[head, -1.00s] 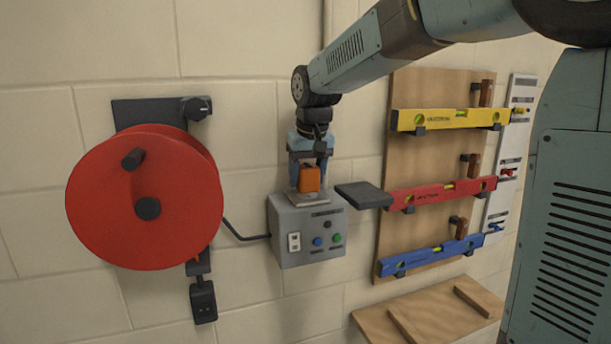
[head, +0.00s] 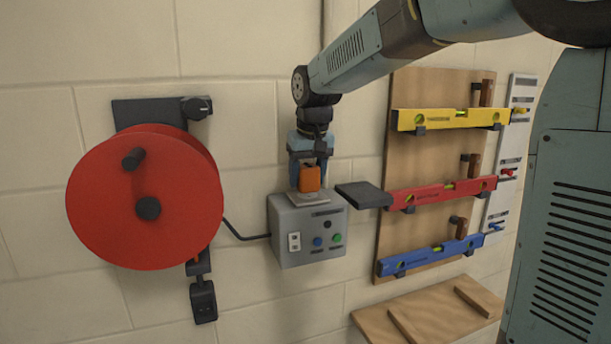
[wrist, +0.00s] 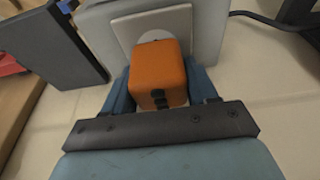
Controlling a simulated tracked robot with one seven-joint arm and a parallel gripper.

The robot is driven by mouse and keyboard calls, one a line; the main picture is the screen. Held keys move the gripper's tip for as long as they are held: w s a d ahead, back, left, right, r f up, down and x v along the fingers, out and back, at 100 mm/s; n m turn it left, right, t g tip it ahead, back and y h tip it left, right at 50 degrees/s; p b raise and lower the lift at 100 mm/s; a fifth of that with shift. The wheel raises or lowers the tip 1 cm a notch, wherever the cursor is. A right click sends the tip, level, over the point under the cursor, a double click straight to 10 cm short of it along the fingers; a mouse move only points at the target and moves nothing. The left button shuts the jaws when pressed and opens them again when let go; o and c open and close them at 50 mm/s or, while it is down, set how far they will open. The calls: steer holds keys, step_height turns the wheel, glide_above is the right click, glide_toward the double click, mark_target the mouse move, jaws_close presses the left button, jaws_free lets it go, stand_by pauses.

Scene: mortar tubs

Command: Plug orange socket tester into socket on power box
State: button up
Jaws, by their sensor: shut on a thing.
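The orange socket tester (head: 310,179) is between the fingers of my gripper (head: 309,182), which is shut on it. It also shows in the wrist view (wrist: 158,72), with a blue finger on each side. The grey power box (head: 290,218) is on the wall below. The light socket plate (head: 308,198) on its top is right under the tester; in the wrist view the plate (wrist: 127,27) and part of its round socket (wrist: 155,35) show beyond the tester. The tester hides the rest of the socket, and I cannot tell whether its pins are in.
A red cable reel (head: 110,200) hangs at the left, with a cable running to the box. A dark flat shelf (head: 363,195) juts out close to the box's right. Yellow, red and blue levels hang on a wooden board (head: 440,150) further right.

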steer(key=shift+f, duration=0.5)
stand_by(0.4)
steer(key=o, duration=1.1)
steer(key=shift+c, duration=0.2)
steer(key=shift+r, duration=0.1)
steer(key=v, duration=1.3)
steer(key=shift+s+r, duration=0.2)
steer(key=s+d+f+m+t, duration=0.1)
steer(key=s+d+f, duration=0.6)
steer(key=s, duration=0.4)
steer(key=s+d+f+m+t, duration=0.1)
steer(key=s+d+f+m, duration=0.1)
steer(key=s+d+f, duration=0.6)
steer(key=s+d, duration=0.2)
steer(key=s, duration=0.1)
steer(key=shift+s+d+f+t+h, duration=0.2)
steer(key=shift+f+t+h, duration=0.15)
steer(key=shift+t+h, duration=0.05)
